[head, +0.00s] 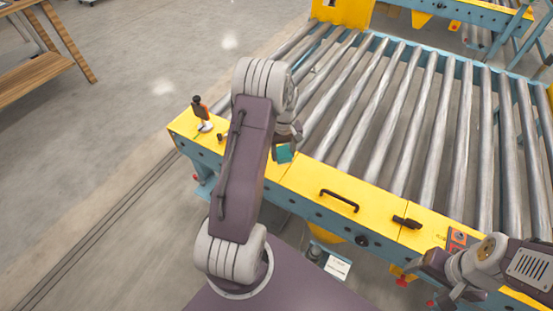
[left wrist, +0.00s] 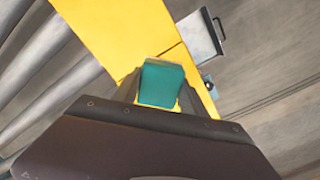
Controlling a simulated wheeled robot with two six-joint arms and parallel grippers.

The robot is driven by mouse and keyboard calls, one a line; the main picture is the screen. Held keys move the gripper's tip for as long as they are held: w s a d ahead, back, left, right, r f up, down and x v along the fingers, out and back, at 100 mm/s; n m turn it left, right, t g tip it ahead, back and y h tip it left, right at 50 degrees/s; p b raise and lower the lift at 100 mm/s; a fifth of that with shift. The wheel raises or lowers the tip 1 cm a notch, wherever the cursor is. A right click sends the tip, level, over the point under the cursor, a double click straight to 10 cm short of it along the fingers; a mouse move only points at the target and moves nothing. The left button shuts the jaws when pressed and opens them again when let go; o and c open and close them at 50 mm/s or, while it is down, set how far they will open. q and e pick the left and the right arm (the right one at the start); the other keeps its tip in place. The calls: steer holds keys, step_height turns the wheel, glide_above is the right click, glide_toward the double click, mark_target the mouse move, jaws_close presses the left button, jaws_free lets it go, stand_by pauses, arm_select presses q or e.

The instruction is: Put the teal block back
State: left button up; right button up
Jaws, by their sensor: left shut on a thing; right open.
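The teal block (head: 284,153) shows just below the end of my left arm in the head view, over the yellow edge of the roller conveyor (head: 300,176). In the left wrist view the teal block (left wrist: 161,83) sits between the fingers of my left gripper (left wrist: 160,100). My left gripper is shut on it; its fingers are mostly hidden in the head view. Whether the block touches the yellow surface cannot be told. My right gripper (head: 450,277) is at the lower right of the head view, near the conveyor's front edge, open, with nothing seen in it.
A black handle (head: 339,200) and a dark tool-like item (head: 407,222) are on the yellow strip to the right. Metal rollers (head: 400,110) lie behind. A wooden table (head: 40,70) stands far left.

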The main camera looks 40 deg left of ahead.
arm_select(q)
steer(key=a+f, duration=0.1)
steer(key=w+a+f, duration=0.1)
steer(key=a, duration=0.1)
steer(key=a+f, duration=0.1)
steer(key=shift+w+a+b, duration=0.25)
steer(key=shift+w+b, duration=0.15)
steer(key=shift+f+b, duration=0.75)
steer(key=shift+f, duration=1.15)
steer(key=shift+f, duration=0.15)
steer(key=o, duration=1.4)
